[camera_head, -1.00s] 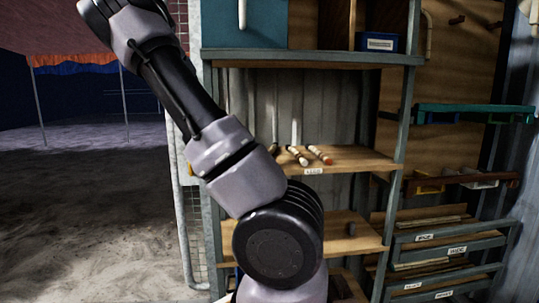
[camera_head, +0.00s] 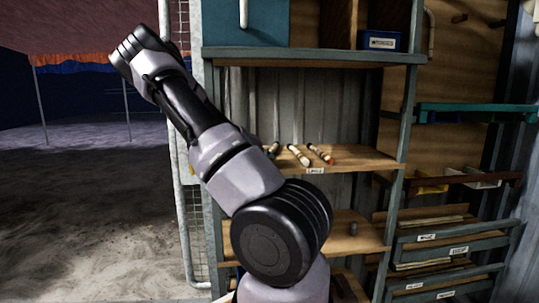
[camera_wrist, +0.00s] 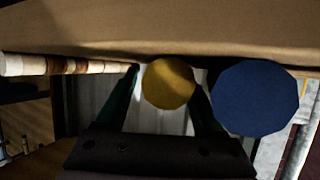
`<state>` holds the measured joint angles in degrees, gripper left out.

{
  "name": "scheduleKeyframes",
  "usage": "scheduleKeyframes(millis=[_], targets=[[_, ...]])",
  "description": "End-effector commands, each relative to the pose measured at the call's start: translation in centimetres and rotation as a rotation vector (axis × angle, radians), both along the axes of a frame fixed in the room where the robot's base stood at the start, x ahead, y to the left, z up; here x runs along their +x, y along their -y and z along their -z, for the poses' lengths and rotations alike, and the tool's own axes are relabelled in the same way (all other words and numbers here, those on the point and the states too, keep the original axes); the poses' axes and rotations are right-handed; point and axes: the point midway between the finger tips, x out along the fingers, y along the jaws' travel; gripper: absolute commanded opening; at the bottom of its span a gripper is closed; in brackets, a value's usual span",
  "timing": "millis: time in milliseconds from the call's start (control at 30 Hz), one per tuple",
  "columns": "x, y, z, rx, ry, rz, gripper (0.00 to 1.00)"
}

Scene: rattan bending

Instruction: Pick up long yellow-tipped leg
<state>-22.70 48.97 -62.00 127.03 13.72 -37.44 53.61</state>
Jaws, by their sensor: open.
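In the wrist view, the round yellow tip (camera_wrist: 168,84) of a leg faces the camera end-on, close up. The leg's length behind the tip is hidden. My gripper (camera_wrist: 166,88) is open, with its dark fingers on either side of the yellow tip. I cannot tell whether either finger touches it. In the head view, my gripper is hidden, and I cannot pick out the yellow tip among the legs on the shelf.
A large blue disc (camera_wrist: 255,98) lies just right of the right finger. A cream and brown banded rod (camera_wrist: 50,65) is at the left. In the head view, legs (camera_head: 299,155) lie on the middle wooden shelf (camera_head: 365,159), with another shelf (camera_head: 350,56) above.

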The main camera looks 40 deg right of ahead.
Motion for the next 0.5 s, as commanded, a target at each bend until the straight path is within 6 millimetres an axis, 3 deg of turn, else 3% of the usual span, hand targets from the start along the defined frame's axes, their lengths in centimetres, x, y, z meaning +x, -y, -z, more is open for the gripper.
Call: scheduleKeyframes(millis=[267, 333, 467, 500], targets=[[0.34, 0.32, 0.20, 0.001, 0.001, -0.001, 0.70], [0.32, 0.32, 0.20, 0.001, 0.001, -0.001, 0.51], [0.32, 0.31, 0.19, 0.001, 0.001, -0.001, 0.01], [0.32, 0.31, 0.19, 0.001, 0.001, -0.001, 0.00]])
